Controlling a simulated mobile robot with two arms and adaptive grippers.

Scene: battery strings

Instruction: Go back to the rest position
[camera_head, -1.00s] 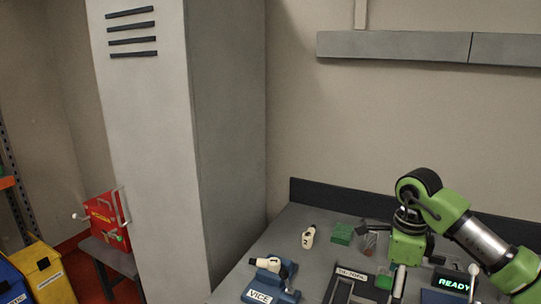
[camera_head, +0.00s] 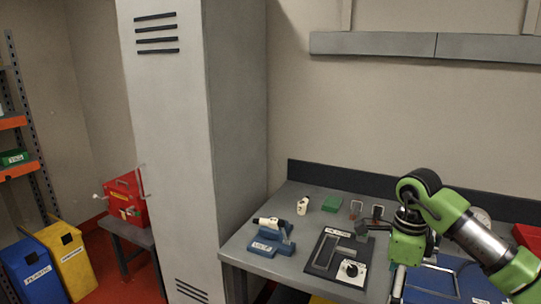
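My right arm comes in from the right edge in the head view, with green joints and a silver link. It is bent over the right part of the grey workbench (camera_head: 240,245). No held object can be made out. My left arm and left gripper are not in view.
A tall grey cabinet (camera_head: 170,130) stands left. Beyond it are a red box (camera_head: 126,197), blue bin (camera_head: 38,275) and yellow bin (camera_head: 72,265).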

